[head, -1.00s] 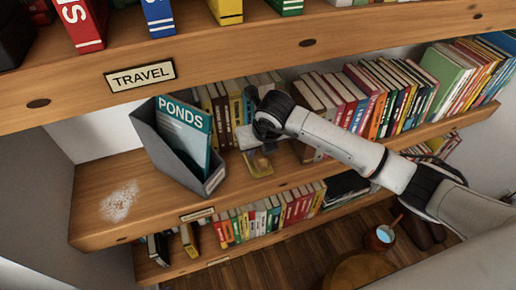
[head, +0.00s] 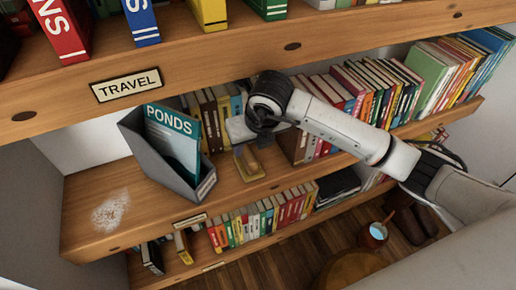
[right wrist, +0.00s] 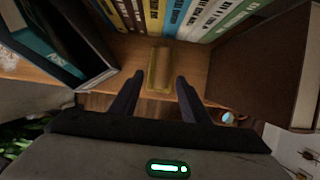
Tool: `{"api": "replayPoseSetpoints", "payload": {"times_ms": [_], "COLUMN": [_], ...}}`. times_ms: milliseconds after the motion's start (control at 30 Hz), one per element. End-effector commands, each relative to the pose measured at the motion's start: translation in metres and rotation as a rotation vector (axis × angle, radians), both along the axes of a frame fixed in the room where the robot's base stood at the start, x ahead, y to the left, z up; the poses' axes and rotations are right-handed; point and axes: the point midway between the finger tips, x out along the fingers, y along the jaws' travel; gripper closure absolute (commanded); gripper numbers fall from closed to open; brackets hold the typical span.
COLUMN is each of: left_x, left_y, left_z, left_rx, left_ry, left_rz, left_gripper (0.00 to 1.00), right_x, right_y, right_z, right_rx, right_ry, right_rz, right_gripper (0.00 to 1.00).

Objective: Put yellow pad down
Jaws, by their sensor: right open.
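The yellow pad (head: 249,163) rests on the middle wooden shelf (head: 120,185), just right of the grey magazine holder (head: 160,165). It also shows in the right wrist view (right wrist: 159,68) as a narrow block lying near the shelf's front edge, with book spines behind it. My right gripper (head: 248,134) is at the shelf, above the pad in the picture. My left gripper is out of view.
The magazine holder holds a teal "PONDS" book (head: 173,140). A row of books (head: 360,95) fills the shelf to the right. The upper shelf with a "TRAVEL" label (head: 127,84) overhangs. A whitish powdery patch (head: 111,210) marks the left, otherwise bare shelf end.

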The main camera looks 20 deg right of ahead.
Motion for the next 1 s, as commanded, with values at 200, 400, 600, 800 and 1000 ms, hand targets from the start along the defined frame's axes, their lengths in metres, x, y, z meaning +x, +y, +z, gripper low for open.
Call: {"api": "replayPoseSetpoints", "payload": {"times_ms": [200,400,600,800,1000], "left_x": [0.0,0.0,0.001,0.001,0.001], "left_y": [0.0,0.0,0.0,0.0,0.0], "left_z": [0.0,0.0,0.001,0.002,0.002], "left_rx": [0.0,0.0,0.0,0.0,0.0], "left_ry": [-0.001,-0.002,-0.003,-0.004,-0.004], "left_rz": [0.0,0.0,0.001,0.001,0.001], "left_gripper": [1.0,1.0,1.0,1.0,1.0], "right_x": [-0.053,-0.129,-0.124,-0.077,-0.098], "right_y": [0.086,0.204,0.216,0.134,0.039], "right_z": [-0.028,0.013,0.086,0.066,-0.061], "right_rx": [0.328,1.032,1.695,2.102,2.092], "right_ry": [0.131,0.268,0.278,0.211,0.186], "right_rz": [0.156,0.215,-0.104,-0.79,-1.663], "right_gripper": [0.58,0.58,0.58,0.58,0.58]}}
